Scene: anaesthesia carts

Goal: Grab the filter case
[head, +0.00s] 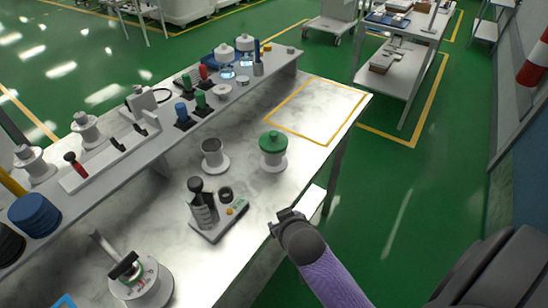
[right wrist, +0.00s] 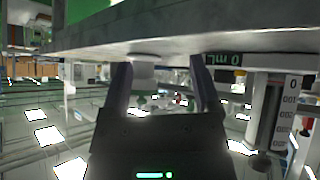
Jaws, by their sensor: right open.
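A round container with a green lid and pale body (head: 272,148) stands upright on a pale round base on the marble bench; it is probably the filter case, though I see no label. My right gripper (head: 280,219) is at the bench's front edge, below the container in the head view and apart from it. It is open and empty. In the right wrist view, which looks upside down, its fingers (right wrist: 168,88) stand apart. A pale round object (right wrist: 145,76) shows beyond them; I cannot tell which one. My left gripper is not in view.
A syringe device (head: 209,211) with a small display stands left of my right gripper. A grey cup (head: 213,158) is behind it, a dial instrument (head: 142,282) at lower left. A raised shelf (head: 165,148) runs along the back. The yellow-outlined area (head: 318,108) is clear.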

